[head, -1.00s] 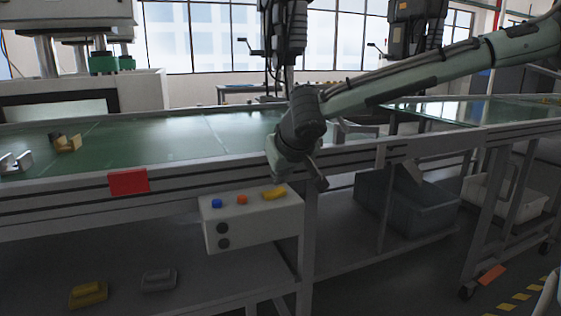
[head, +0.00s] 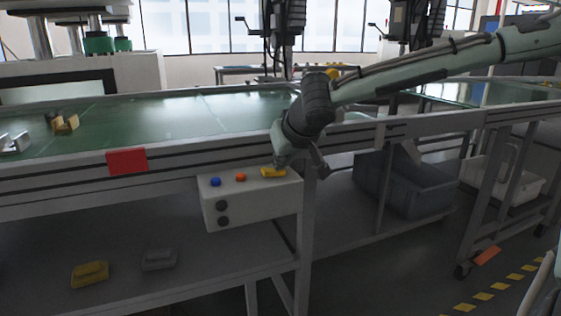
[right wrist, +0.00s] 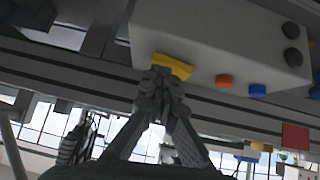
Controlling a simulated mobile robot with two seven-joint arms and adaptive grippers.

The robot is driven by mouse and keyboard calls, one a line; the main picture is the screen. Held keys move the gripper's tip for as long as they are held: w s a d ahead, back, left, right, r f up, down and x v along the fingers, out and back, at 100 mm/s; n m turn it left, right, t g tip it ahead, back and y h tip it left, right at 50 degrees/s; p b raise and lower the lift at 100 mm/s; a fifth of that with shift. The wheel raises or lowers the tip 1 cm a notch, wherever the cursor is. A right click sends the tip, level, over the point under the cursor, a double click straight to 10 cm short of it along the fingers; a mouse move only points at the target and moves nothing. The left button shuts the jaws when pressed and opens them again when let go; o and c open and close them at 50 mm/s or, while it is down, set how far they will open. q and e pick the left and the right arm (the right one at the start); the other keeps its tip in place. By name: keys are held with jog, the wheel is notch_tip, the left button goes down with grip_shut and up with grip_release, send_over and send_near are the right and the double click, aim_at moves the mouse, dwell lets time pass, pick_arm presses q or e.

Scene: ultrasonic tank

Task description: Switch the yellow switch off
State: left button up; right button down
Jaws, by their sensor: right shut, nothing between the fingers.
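The yellow switch (head: 272,172) sits on top of a light grey control box (head: 262,201), at its right end. My right gripper (head: 280,164) is shut and empty, with its fingertips right at the switch. In the right wrist view the yellow switch (right wrist: 173,66) lies just past the closed fingertips (right wrist: 161,75), which overlap its edge. I cannot tell for sure whether they touch. The fingers partly hide the switch, so its exact tilt is unclear. My left gripper is not in view.
A blue button (head: 215,182) and an orange button (head: 241,177) are beside the switch, with two dark knobs on the box front. The conveyor rail and a red plate (head: 127,161) run behind. A grey bin (head: 402,185) stands at right.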

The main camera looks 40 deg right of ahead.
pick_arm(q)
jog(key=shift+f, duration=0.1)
pick_arm(e)
jog(key=shift+a+f, duration=0.1)
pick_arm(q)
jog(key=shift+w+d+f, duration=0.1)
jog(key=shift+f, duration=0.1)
pick_arm(e)
jog(key=shift+w+a, duration=0.2)
jog(key=shift+a, duration=0.5)
jog(key=shift+r, duration=0.2)
